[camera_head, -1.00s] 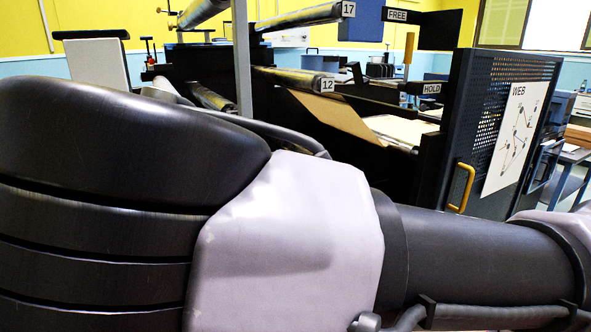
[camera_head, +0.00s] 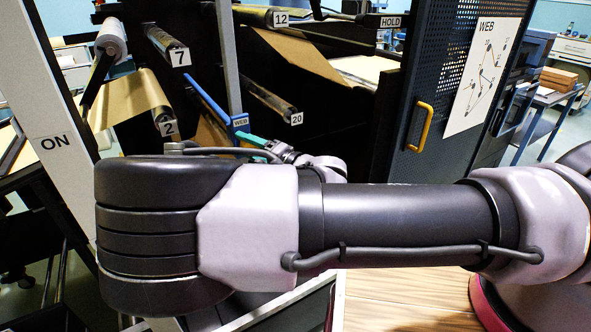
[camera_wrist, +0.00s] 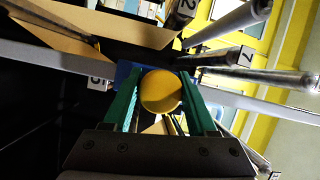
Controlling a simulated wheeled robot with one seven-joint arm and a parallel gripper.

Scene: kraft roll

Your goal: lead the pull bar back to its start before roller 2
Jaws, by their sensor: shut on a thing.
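The blue pull bar (camera_head: 206,97) with a WEB tag slants through the middle of the machine in the head view, right of roller 2 (camera_head: 126,103) and left of roller 20 (camera_head: 270,97). My gripper (camera_head: 250,139) is at the bar's near end, its green fingers just below the tag. In the wrist view a round yellow knob (camera_wrist: 161,91) sits between the green fingers of my gripper (camera_wrist: 163,88), which is shut on it. Part of the blue bar (camera_wrist: 127,70) shows behind the knob. Brown paper (camera_head: 142,92) lies over roller 2.
Roller 7 (camera_head: 168,46) is above roller 2. A grey upright post (camera_head: 229,60) stands close to the bar. A dark perforated door (camera_head: 428,90) with a yellow handle (camera_head: 419,126) stands to the right. A white ON panel (camera_head: 45,110) is at left.

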